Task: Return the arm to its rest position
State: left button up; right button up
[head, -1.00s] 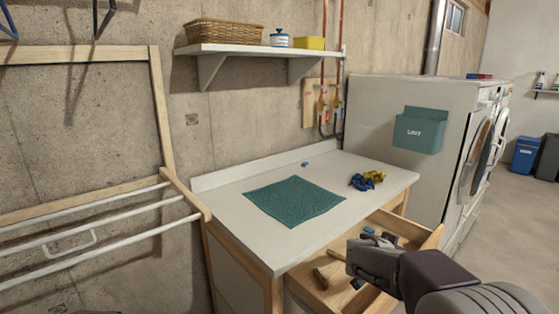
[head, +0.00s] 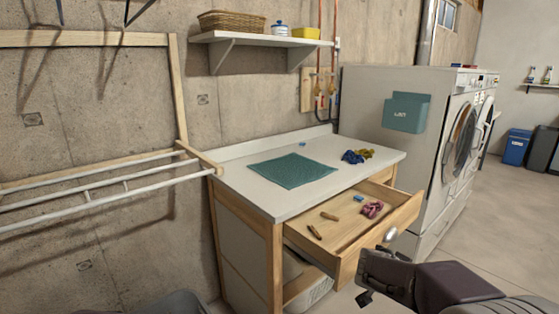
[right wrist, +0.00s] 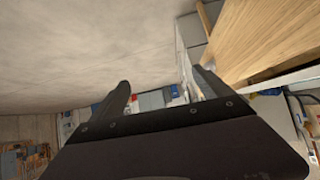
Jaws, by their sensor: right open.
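My right gripper (head: 364,282) is at the lower right of the head view, in front of and below the open drawer (head: 345,257), apart from it. It is open and empty. In the right wrist view its two dark fingers (right wrist: 163,82) are spread with nothing between them. The drawer is pulled out from the white-topped table (head: 240,184). In it lie a maroon bundle (head: 372,209), a small blue piece (head: 358,198) and two brown wooden pieces (head: 315,231). My left gripper is not in view.
A drying rack (head: 90,190) stands left. White machines (head: 385,95) with a teal bin (head: 407,111) stand right. Floor at right (head: 500,225) is clear.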

jog(key=s+a+f+n+g+y+b, duration=0.25)
jog(key=s+a+f+n+y, duration=0.2)
jog(key=s+a+f, duration=0.4)
jog(key=s+a+f+n+g+y+b, duration=0.25)
jog(key=s+a+f+n+y, duration=0.2)
jog(key=s+f, duration=0.75)
notch_tip(320, 180, up, 29)
jog(key=n+h+p, duration=0.1)
jog(key=p, duration=2.9)
jog(key=shift+w+a+r+g, duration=0.15)
jog(key=shift+a+g, duration=0.15)
